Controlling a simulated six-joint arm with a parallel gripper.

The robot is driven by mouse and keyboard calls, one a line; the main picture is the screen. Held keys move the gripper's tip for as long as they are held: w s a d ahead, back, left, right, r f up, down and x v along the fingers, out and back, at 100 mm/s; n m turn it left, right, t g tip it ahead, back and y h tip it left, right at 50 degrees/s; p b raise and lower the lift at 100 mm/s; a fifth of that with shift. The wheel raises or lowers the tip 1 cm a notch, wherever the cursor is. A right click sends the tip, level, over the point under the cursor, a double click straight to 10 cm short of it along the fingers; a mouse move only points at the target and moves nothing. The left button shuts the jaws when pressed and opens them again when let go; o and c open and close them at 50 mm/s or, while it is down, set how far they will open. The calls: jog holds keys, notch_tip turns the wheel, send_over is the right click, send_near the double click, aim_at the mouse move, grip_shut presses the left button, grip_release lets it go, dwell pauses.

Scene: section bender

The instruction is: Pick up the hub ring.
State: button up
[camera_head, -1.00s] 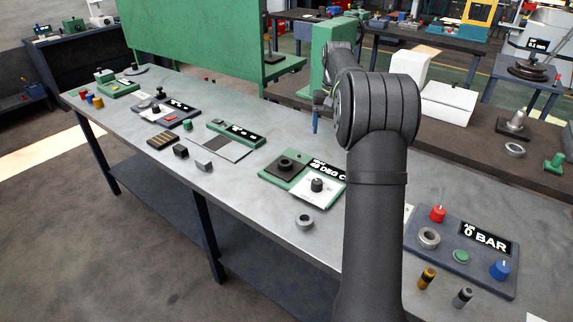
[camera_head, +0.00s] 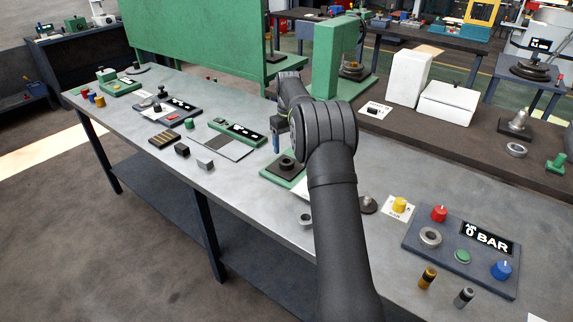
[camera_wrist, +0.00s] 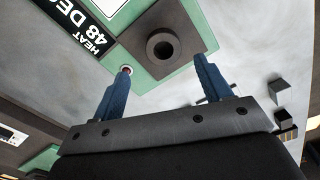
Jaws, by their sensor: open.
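Several rings show, and I cannot tell for certain which is the hub ring. A dark round ring with a central hole (camera_head: 287,162) sits on the dark square plate of the green heat panel (camera_head: 270,176). In the wrist view the dark ring (camera_wrist: 151,43) lies ahead, between the fingertip lines. A small grey ring (camera_head: 305,220) lies on the table near the front edge, partly behind my arm. My gripper (camera_wrist: 164,64) has its blue fingers spread with nothing between them. In the head view my gripper (camera_head: 276,143) hangs over the heat panel's far side.
A pressure panel (camera_head: 480,268) with a grey ring (camera_head: 430,237) and coloured knobs is at right. A yellow knob (camera_head: 399,204) stands on a white card. A green and black panel (camera_head: 237,132) and small dark blocks (camera_head: 181,150) lie left of the heat panel.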

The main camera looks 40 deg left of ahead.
aim_at(286, 159)
jog(key=shift+s+a+f, duration=0.1)
jog(key=shift+f, duration=1.7)
jog(key=shift+s+a+f, duration=0.1)
jog(key=shift+f, duration=1.65)
jog(key=c, duration=1.3)
